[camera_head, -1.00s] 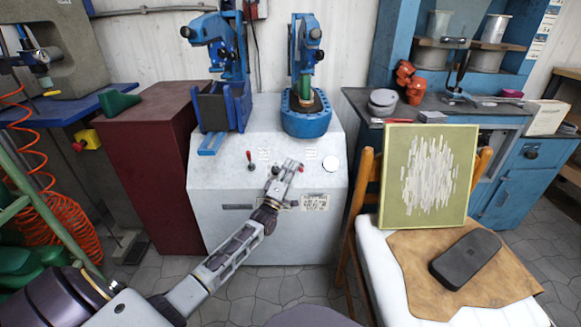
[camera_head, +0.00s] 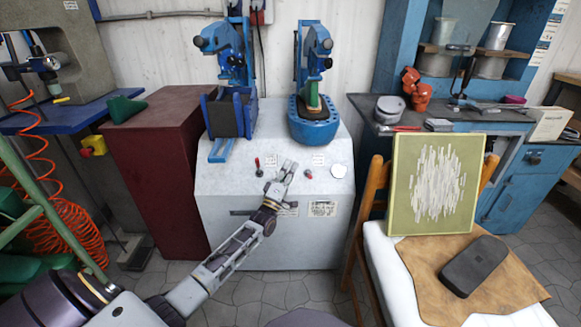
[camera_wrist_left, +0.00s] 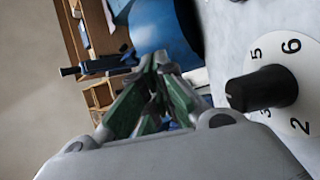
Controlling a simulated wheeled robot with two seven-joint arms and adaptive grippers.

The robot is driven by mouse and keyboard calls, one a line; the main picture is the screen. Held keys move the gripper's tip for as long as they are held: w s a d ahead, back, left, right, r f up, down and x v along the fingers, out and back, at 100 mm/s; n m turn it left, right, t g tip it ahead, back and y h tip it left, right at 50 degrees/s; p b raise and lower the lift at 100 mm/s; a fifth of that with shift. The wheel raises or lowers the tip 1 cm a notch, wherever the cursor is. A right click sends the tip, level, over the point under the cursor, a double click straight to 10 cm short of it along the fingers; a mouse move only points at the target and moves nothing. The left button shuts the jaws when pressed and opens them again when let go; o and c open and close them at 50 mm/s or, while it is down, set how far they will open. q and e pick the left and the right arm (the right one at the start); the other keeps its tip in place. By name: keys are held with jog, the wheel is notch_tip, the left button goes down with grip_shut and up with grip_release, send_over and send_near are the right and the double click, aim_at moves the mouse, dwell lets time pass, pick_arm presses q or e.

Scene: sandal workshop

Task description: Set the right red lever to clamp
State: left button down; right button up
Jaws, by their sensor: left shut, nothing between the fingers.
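The right red lever (camera_head: 308,174) is a small red-tipped lever on the sloped grey panel of the console (camera_head: 240,190). It is just right of my left gripper's fingertips, with a narrow gap in the head view; which way it is set is too small to tell. A second red lever (camera_head: 258,166) stands on the panel to the left of the gripper. My left gripper (camera_head: 289,166) is shut and empty over the panel. Its green-padded fingers (camera_wrist_left: 158,65) show in the wrist view, beside a black knob (camera_wrist_left: 262,90) on a numbered dial. My right gripper is not seen.
Two blue machines (camera_head: 228,95) (camera_head: 313,125) stand on the console behind the gripper. A wooden chair (camera_head: 374,195) with a green board (camera_head: 437,185) and a black sole (camera_head: 473,265) is at right. A dark red cabinet (camera_head: 155,165) is at left.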

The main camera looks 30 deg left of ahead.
pick_arm(q)
jog(key=s+a+f+p, duration=0.1)
jog(key=s+f, duration=0.4)
jog(key=f, duration=0.2)
jog(key=shift+a+f, duration=0.15)
jog(key=shift+f, duration=0.15)
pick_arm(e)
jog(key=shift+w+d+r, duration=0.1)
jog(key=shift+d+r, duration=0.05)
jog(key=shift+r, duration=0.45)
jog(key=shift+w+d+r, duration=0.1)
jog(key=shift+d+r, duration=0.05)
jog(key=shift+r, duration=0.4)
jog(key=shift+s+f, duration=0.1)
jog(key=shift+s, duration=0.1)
